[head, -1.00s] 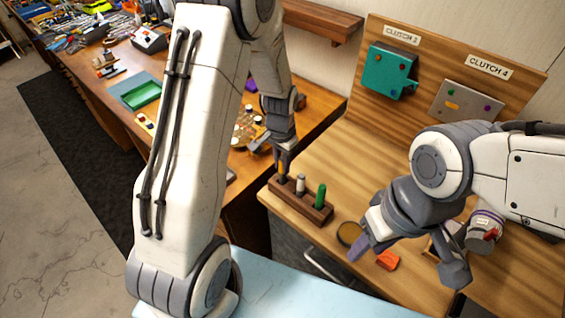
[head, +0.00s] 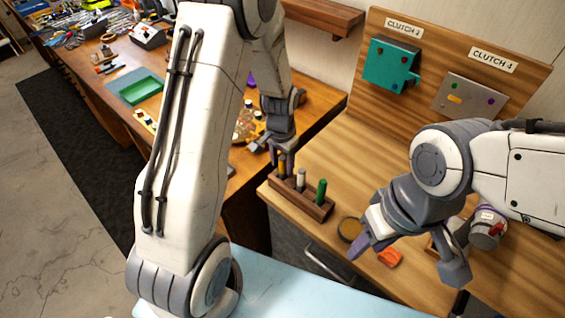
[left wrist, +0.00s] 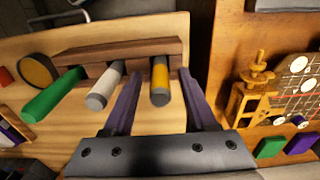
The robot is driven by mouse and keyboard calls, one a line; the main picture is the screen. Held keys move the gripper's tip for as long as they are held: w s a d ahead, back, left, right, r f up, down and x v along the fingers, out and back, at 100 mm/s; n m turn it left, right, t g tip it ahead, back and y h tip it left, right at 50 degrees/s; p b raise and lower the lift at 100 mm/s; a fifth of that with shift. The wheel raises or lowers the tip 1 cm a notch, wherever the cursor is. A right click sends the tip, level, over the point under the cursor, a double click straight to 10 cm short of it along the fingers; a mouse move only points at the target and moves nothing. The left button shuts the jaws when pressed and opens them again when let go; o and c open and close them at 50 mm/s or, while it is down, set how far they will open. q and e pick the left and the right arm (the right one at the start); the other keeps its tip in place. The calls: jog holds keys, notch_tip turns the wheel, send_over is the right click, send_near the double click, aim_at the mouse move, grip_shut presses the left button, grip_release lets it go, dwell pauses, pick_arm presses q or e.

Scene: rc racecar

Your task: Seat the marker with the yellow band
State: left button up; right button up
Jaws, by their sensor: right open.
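The marker with the yellow band (left wrist: 160,72) stands in a dark wooden rack (head: 310,207) at the left edge of the wooden bench. It has a grey end and also shows in the head view (head: 282,169). A white-grey marker (head: 301,178) and a green marker (head: 320,191) stand beside it in the rack. My left gripper (head: 282,163) is open, with its fingers on either side of the yellow-banded marker. The left wrist view shows gaps between marker and fingers (left wrist: 160,92). My right gripper (head: 406,266) is open and empty above the front of the bench.
A round tan disc (head: 349,230), an orange block (head: 390,258) and a labelled canister (head: 487,232) lie near my right gripper. A board behind carries a teal plate (head: 388,65) and a grey plate (head: 468,97). The bench middle is clear. A cluttered brown table stands left.

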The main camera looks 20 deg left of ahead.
dwell(0.3)
pick_arm(q)
jog(key=shift+r, duration=0.45)
notch_tip(320, 180, up, 10)
jog(key=shift+s+f+b, duration=0.15)
jog(key=shift+f+b, duration=0.05)
jog(key=shift+b, duration=0.8)
jog(key=s+d+r+m+b, duration=0.1)
jog(key=s+d, duration=0.6)
jog(key=s, duration=0.4)
jog(key=s+d+r+m+b, duration=0.1)
jog(key=s+d+m, duration=0.1)
jog(key=s+d, duration=0.5)
jog(key=s, duration=0.5)
jog(key=shift+r+h, duration=0.3)
jog(key=shift+h, duration=0.1)
jog(key=shift+d, duration=0.15)
